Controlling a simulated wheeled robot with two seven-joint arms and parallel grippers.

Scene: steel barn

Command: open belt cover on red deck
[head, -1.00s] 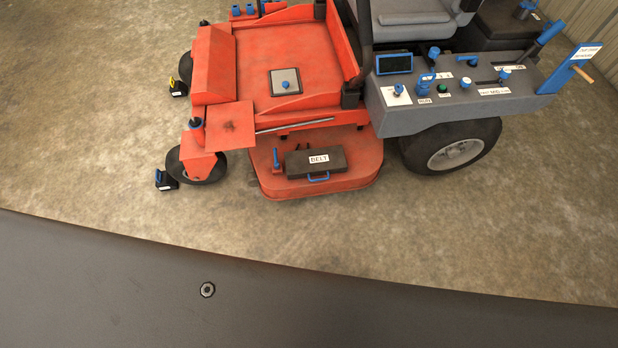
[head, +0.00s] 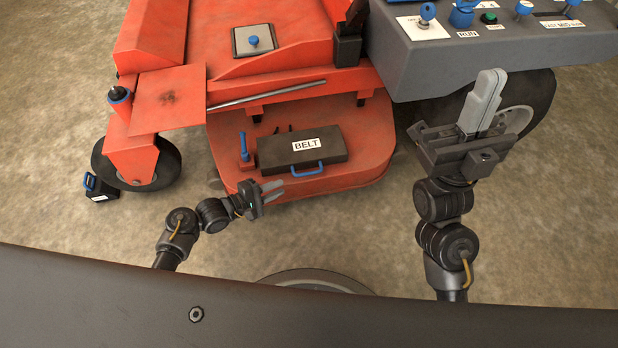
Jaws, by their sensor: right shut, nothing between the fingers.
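The belt cover (head: 270,153) is a dark flat box with a white BELT label and a blue handle (head: 307,170) on its front edge. It lies shut on the red deck (head: 345,176). My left gripper (head: 275,190) is just in front of the cover, left of the handle and apart from it as far as I can see. Its two fingers are spread with a gap between them. My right gripper (head: 491,98) is raised at the right, in front of the wheel and well away from the cover. Its fingers are together and empty.
A small blue-topped latch or lever (head: 243,146) stands on the deck left of the cover. A metal rod (head: 266,95) runs above and behind it. The grey control console (head: 480,50) and rear wheel (head: 525,100) are at the right, the front wheel (head: 150,170) at the left.

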